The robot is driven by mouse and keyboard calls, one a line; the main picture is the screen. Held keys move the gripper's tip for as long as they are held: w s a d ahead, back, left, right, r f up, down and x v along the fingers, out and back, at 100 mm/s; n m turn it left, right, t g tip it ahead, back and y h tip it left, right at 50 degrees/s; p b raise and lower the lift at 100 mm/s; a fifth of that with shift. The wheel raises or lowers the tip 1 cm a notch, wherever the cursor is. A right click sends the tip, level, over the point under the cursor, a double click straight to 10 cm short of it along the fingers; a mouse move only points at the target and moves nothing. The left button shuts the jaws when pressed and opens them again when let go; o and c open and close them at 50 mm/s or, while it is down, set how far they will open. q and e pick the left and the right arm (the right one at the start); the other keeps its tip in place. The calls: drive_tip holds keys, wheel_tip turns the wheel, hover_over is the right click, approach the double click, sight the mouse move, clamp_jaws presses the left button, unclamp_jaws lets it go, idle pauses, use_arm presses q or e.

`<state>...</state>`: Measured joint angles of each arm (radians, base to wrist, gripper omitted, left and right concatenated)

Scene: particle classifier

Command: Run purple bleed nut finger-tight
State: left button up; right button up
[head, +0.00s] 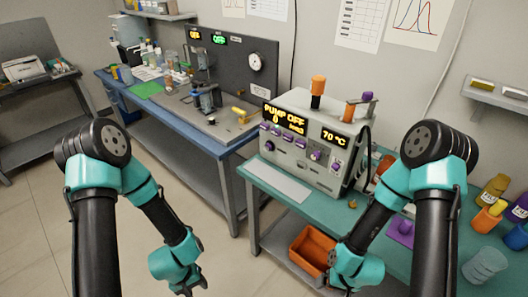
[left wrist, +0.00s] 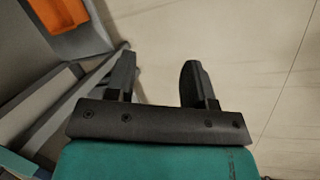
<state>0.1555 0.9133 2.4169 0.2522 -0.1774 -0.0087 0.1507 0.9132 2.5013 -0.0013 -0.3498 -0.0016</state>
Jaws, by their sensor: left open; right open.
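The beige pump unit (head: 303,143) stands on the teal bench, its display reading PUMP OFF and 70 °C. It has several purple parts: front knobs (head: 316,155) and a purple cap (head: 368,96) at its top right. I cannot tell which is the bleed nut. My left gripper (left wrist: 156,78) is open and empty over the floor, apart from the unit; in the head view its wrist hangs low, left of the teal bench. My right gripper (head: 330,281) hangs low by the teal bench's front, near the orange bin; its fingers are hard to make out.
An orange bin (head: 308,252) sits under the teal bench (head: 262,178). A blue bench (head: 213,146) with glassware is behind left. The floor between is clear.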

sight(265, 149)
use_arm(q)
drive_tip(key=w+d+r+n+t+h, duration=0.2)
drive_tip(key=w+d+r+n+h, duration=0.2)
drive_tip(key=w+d+n, duration=0.25)
drive_tip(key=w+d+r+n+t+h, duration=0.1)
drive_tip(key=w+d+r+n+h, duration=0.25)
drive_tip(key=w+d+n, duration=0.35)
drive_tip(key=w+a+r+n+t, duration=0.1)
drive_tip(key=w+r+n+t, duration=0.3)
drive_tip(key=w, duration=0.6)
drive_tip(key=w+a+r+n+t, duration=0.1)
drive_tip(key=w+r+n+t, duration=0.3)
drive_tip(key=w+r, duration=0.5)
drive_tip(key=w+t, duration=0.1)
drive_tip(key=t, duration=0.1)
drive_tip(key=shift+a+t+h, duration=0.35)
drive_tip(key=shift+a+t, duration=0.05)
drive_tip(key=shift+d, duration=0.1)
drive_tip(key=x, duration=1.7)
drive_tip(key=shift+w+d, duration=0.1)
drive_tip(key=shift+w, duration=0.05)
